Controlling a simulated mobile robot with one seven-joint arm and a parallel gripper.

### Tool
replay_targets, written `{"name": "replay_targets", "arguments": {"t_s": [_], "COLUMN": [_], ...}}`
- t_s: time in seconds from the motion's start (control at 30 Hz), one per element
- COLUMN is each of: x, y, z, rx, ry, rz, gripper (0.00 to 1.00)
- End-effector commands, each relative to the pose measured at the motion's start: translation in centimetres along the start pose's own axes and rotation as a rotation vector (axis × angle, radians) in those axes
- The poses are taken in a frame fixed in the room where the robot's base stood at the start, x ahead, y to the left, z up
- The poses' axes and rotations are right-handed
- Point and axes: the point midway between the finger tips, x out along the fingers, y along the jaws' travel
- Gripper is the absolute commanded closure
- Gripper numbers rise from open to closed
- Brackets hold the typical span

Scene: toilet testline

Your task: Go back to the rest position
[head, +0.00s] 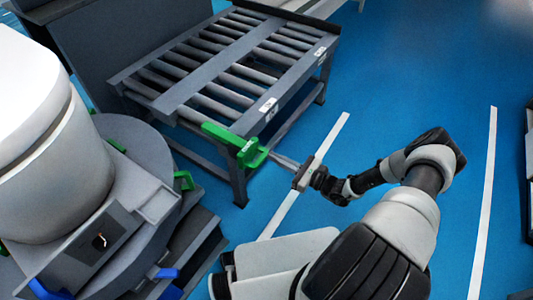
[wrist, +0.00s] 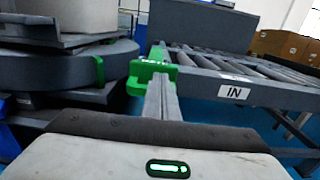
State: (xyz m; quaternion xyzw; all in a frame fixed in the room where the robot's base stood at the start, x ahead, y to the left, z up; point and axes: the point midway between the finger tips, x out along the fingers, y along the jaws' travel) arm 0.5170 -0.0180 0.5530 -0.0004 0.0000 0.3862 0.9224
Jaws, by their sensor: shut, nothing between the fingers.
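My gripper (head: 277,161) reaches left from my arm in the head view, with its fingertips close to a green bracket (head: 236,146) at the front corner of the roller conveyor. In the wrist view my gripper (wrist: 161,84) shows with its fingers together and nothing between them. The green bracket (wrist: 149,68) is just beyond the fingertips there. I cannot tell whether the fingertips touch it.
The roller conveyor (head: 285,72) stands ahead, with an "IN" label on its frame. A white toilet (head: 45,140) sits on a grey round turntable (head: 140,145) at left. Cardboard boxes (wrist: 285,45) are at far right in the wrist view. Blue floor (head: 400,75) is open at right.

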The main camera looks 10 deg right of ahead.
Motion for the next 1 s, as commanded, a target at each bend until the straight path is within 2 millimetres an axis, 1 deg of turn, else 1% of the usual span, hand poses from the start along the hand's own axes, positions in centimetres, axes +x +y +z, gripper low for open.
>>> {"name": "replay_targets", "arguments": {"t_s": [0.03,0.1,0.2,0.3,0.4,0.5,0.67,0.73,0.77,0.87,0.97,1.0], "x": [-1.2,-2.8,-4.7,-6.0,-6.8,-7.2,-7.3,-7.2,-7.2,-6.8,-6.4,-6.3], "y": [-0.1,-0.1,-0.1,0.0,0.0,0.0,0.0,0.1,0.1,0.3,1.1,1.7], "z": [0.3,0.3,0.3,0.2,0.2,0.1,0.1,0.5,0.9,3.1,6.6,8.2], "rx": [-0.001,0.0,0.0,-0.001,0.0,0.0,-0.001,-0.013,-0.024,-0.097,-0.22,-0.278], "ry": [0.001,0.0,-0.001,-0.001,-0.001,-0.001,-0.001,0.005,0.011,0.049,0.117,0.148], "rz": [-0.002,-0.002,-0.001,0.0,0.0,0.002,0.003,0.019,0.034,0.132,0.297,0.373], "gripper": [1.0,1.0,1.0,1.0,1.0,1.0,1.0,1.0,1.0,1.0,1.0,1.0]}}
